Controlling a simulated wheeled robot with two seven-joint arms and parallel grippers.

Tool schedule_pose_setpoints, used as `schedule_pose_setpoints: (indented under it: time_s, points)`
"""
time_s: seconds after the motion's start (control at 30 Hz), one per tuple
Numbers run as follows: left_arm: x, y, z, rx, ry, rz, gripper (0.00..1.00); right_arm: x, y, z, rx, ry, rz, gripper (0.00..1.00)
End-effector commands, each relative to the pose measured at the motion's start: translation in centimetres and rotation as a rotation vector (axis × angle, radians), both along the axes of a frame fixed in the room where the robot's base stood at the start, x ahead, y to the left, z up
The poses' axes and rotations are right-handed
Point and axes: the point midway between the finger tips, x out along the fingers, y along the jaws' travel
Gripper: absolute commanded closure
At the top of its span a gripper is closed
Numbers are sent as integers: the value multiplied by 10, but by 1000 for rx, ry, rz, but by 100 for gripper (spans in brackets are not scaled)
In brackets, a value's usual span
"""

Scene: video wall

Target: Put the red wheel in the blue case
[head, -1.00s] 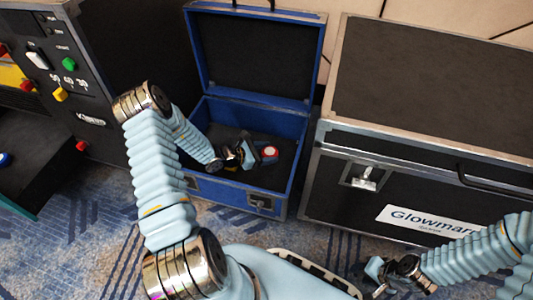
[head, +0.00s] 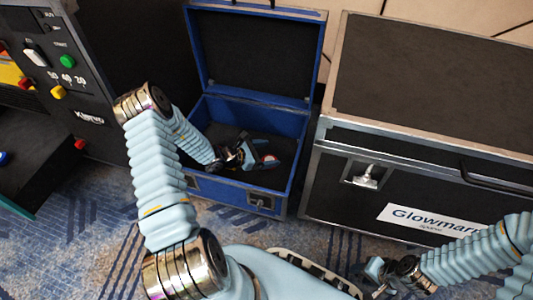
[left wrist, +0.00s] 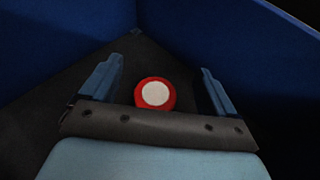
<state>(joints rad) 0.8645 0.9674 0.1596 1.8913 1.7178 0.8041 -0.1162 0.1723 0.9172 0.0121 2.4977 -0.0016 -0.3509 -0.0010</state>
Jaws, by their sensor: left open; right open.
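The red wheel (left wrist: 155,93) has a white hub and lies on the dark floor inside the open blue case (head: 300,122). In the head view the wheel (head: 270,158) is small and partly hidden by my left gripper (head: 262,153). My left gripper reaches down inside the case. In the left wrist view its two fingers (left wrist: 161,68) are spread wide on either side of the wheel, with a gap on both sides. My right gripper (head: 374,276) is open and empty, low over the carpet in front of the large black case.
A large black case (head: 430,85) with metal edges stands to the right of the blue case. A black control panel (head: 72,75) with coloured buttons stands at the left. The blue case's lid (head: 255,55) stands open at the back. Patterned carpet (head: 90,230) lies clear in front.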

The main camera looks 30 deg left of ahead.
Motion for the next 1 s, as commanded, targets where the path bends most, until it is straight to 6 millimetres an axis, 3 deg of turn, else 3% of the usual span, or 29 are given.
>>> schedule_pose_setpoints:
  time_s: [0.2, 0.63, 0.8, 1.0]
  points:
    - [0, 0, 18, 1, -1, 0, 10, -1, 0, 15, 0, 2, 1, 57]
    - [-74, 51, 51, 2, 1, 3, 10, -1, 1, 28, 2, 6, 3, 57]
    - [-89, 61, 57, 1, 1, 1, 10, -2, 1, 30, 2, 7, 5, 57]
    - [-92, 62, 58, 0, 0, 0, 10, -2, 1, 30, 2, 7, 5, 57]
